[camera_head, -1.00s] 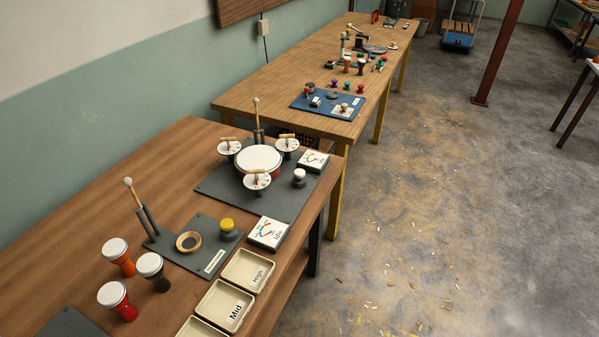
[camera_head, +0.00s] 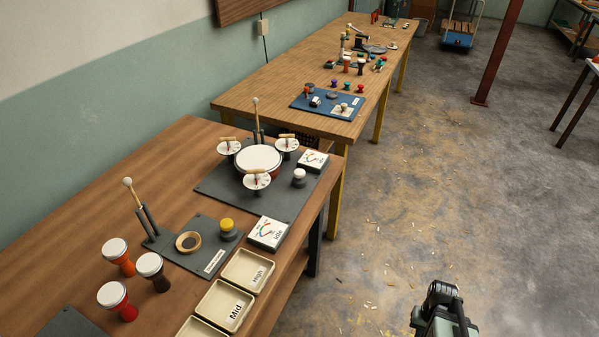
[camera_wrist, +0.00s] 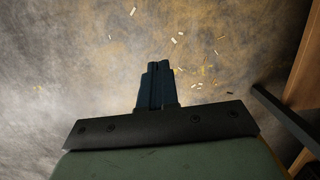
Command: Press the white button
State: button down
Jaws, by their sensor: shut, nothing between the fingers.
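The white button (camera_head: 299,174) is a small white cap on a dark round base. It stands on the right part of the dark grey board (camera_head: 283,203), next to the large white-topped drum (camera_head: 258,159). My gripper (camera_wrist: 158,68) shows in the wrist view with its dark fingers shut together and nothing between them, above the floor. In the head view, part of my arm (camera_head: 444,312) shows at the bottom right, off the table and well apart from the button. The button is not in the wrist view.
A yellow button (camera_head: 228,226) sits on a nearer board. Three small drums (camera_head: 117,254) stand at the left, and trays (camera_head: 247,270) line the table's front edge. A white display box (camera_head: 267,233) lies between the boards. The floor beside the table is free apart from scattered chips.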

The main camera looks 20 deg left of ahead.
jog(key=w+a+r+n+t+h, duration=0.4)
jog(key=w+a+r+n, duration=0.5)
jog(key=w+a+r, duration=0.9)
notch_tip(320, 180, up, 26)
jog(key=r+n+t, duration=0.1)
jog(key=n+t, duration=0.6)
jog(key=n, duration=0.6)
send_over(298, 173)
jog(key=shift+s+a+f, duration=0.1)
jog(key=shift+f, duration=0.15)
jog(key=shift+f, duration=0.15)
jog(key=shift+f, duration=4.25)
